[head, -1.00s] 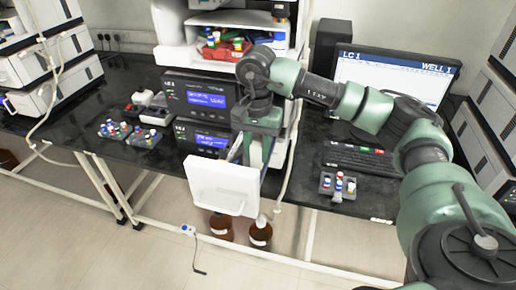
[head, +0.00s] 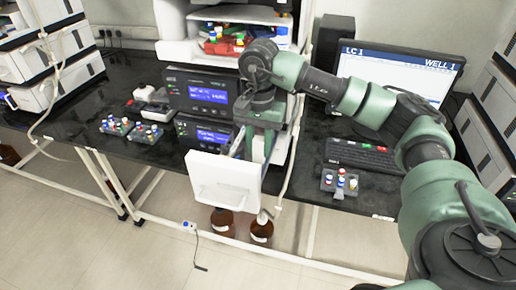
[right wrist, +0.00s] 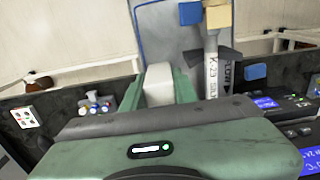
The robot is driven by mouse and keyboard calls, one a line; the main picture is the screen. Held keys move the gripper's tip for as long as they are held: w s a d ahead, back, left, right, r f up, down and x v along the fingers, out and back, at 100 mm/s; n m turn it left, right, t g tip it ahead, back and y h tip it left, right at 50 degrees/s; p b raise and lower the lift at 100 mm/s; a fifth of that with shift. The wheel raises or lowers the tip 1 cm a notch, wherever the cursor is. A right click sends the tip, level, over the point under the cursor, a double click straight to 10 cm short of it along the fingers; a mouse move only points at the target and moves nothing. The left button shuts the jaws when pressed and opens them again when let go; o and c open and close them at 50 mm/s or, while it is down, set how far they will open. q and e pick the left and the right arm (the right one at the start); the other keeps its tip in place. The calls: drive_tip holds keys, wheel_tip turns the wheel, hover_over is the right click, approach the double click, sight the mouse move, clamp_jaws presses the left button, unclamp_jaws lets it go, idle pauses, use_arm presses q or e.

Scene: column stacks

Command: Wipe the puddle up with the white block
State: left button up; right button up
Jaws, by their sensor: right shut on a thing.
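My right gripper (head: 258,143) is in front of the stacked instruments in the head view, pointing down. Its fingertips are partly hidden behind a white panel there. In the right wrist view, the green fingers are shut on a white block (right wrist: 158,85), one on each side of it. The block does not show clearly in the head view. I cannot make out a puddle in either view. My left gripper is not in view.
The upright white panel (head: 222,182), like an open door, hangs in front of the bench. A vial rack (head: 340,184), keyboard (head: 360,156) and monitor (head: 405,78) are at right. More vial racks (head: 145,133) stand left on the black bench. Brown bottles (head: 261,230) stand below.

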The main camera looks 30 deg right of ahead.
drive_tip(key=shift+w+d, duration=0.65)
drive_tip(key=shift+d, duration=0.15)
drive_tip(key=shift+s+a+b, duration=0.3)
drive_tip(key=shift+s+a, duration=1.15)
drive_tip(key=shift+a, duration=0.25)
drive_tip(key=shift+w+d, duration=0.7)
drive_tip(key=shift+d, duration=0.1)
drive_tip(key=shift+w+d+r, duration=0.1)
drive_tip(key=shift+w+d, duration=0.65)
drive_tip(key=shift+d, duration=0.15)
wheel_tip(320, 180, up, 9)
drive_tip(key=p, duration=0.5)
drive_tip(key=shift+p, duration=0.3)
